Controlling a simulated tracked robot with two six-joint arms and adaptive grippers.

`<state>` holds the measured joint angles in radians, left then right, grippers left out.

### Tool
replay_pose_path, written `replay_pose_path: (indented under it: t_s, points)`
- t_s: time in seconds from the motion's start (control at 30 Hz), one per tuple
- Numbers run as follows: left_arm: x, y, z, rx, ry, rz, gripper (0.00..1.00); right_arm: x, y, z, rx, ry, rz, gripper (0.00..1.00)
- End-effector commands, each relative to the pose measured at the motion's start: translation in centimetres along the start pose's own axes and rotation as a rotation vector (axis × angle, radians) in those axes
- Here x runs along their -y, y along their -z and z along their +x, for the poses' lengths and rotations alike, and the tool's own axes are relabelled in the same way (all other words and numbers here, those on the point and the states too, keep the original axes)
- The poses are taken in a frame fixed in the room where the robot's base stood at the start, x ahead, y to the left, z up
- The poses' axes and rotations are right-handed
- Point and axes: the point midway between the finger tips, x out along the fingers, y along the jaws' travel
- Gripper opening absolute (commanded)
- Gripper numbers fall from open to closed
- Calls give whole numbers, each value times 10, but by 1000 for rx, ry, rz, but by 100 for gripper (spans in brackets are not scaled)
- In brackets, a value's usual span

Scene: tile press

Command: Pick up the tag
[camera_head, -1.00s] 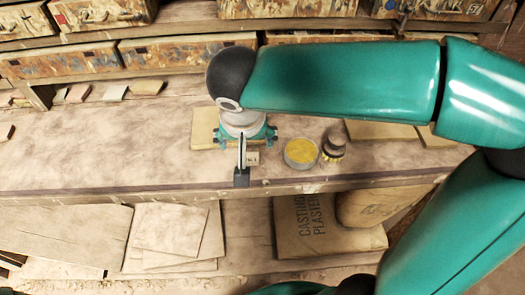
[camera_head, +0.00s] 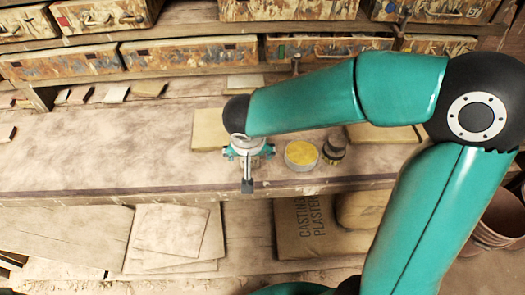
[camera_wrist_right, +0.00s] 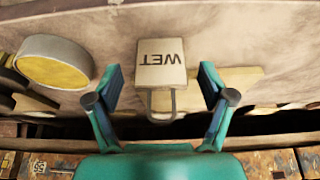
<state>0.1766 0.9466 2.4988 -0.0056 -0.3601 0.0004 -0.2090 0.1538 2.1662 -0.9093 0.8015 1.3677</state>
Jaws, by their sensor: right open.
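The tag (camera_wrist_right: 161,75) is a small pale plate with the word WET, upside down in the right wrist view, with a grey wire loop (camera_wrist_right: 174,105) at its lower edge. It lies on the bench between the fingers of my right gripper (camera_wrist_right: 160,72), which is open with a finger apart on each side. In the head view my right gripper (camera_head: 247,172) is over the bench near its front edge and hides most or all of the tag. My left gripper is not in view.
A tan slab (camera_head: 208,130) lies behind. Crates (camera_head: 190,52) line the back shelf.

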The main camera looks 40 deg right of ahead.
Motion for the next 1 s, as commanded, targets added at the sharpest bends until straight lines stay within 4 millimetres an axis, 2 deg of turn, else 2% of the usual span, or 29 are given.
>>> replay_pose_path:
  t_s: [0.13, 0.4, 0.47, 0.77, 1.0]
  points:
    - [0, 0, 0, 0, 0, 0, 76, 0, 0, 0, 0, 0, 1, 80]
    - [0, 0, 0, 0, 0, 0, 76, 0, 0, 0, 0, 0, 1, 35]
    - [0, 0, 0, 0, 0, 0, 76, 0, 0, 0, 0, 0, 1, 28]
    - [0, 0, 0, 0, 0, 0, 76, 0, 1, -2, -1, 0, 2, 27]
    - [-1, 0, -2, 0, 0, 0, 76, 0, 7, -16, -4, 1, 3, 27]
